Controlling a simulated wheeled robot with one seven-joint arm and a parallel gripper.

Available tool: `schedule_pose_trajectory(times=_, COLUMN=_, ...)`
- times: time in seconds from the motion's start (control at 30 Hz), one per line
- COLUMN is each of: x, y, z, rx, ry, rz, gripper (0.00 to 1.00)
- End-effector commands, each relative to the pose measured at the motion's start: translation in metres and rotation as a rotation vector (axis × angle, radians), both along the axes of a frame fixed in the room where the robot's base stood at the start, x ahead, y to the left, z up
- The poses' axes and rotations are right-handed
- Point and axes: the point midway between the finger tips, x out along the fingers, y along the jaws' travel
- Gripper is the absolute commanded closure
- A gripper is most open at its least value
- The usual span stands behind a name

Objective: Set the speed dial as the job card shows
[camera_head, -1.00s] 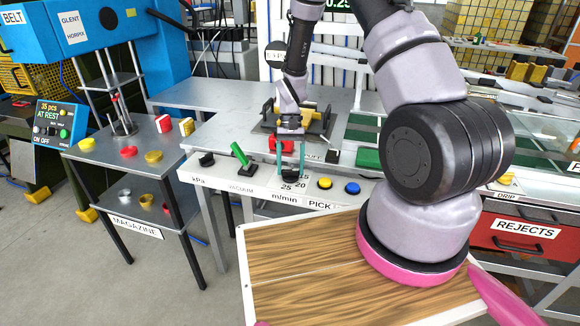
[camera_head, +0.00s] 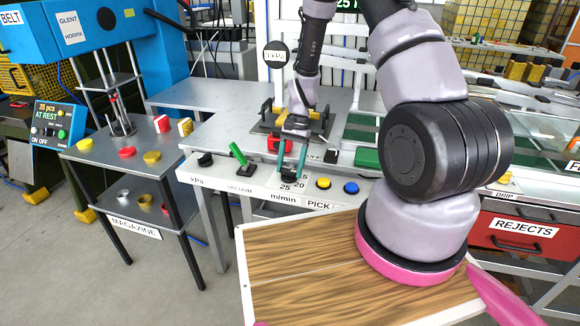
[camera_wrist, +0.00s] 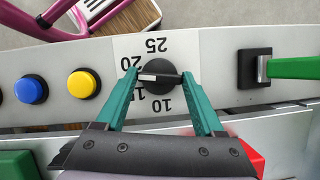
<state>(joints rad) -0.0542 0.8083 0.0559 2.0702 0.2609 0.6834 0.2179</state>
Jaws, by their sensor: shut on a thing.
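The speed dial (camera_wrist: 162,88) is a round black knob with a pale pointer bar. It sits on a light panel with the numbers 10, 15, 20 and 25 around it, upside down in the wrist view. The bar lies nearly level in that view, its pale end to the left, between 15 and 20. My gripper (camera_wrist: 160,73) is shut on the knob, one teal finger on each side. I see no readable job card.
Beside the dial are a yellow button (camera_wrist: 82,84), a blue button (camera_wrist: 31,89) and a green lever (camera_wrist: 292,67). A red part (camera_wrist: 252,160) lies close behind my gripper. The panel (camera_head: 225,184) runs along the table's front edge. A magazine stand (camera_head: 90,152) is at left.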

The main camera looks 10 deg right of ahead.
Motion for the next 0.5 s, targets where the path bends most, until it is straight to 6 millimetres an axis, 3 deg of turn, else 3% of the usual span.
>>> schedule_pose_trajectory(times=0.23, x=0.0013, y=-0.0002, z=0.0005, rx=0.000, ry=-0.004, rz=0.000, gripper=0.86)
schedule_pose_trajectory(times=0.27, x=0.0013, y=-0.0002, z=0.0005, rx=0.000, ry=-0.004, rz=0.000, gripper=0.19)
schedule_pose_trajectory(times=0.3, x=0.0012, y=-0.0001, z=0.0006, rx=0.000, ry=-0.002, rz=0.001, gripper=0.03)
schedule_pose_trajectory(times=0.5, x=0.0006, y=-0.0001, z=0.0002, rx=0.000, ry=-0.001, rz=0.001, gripper=0.00)
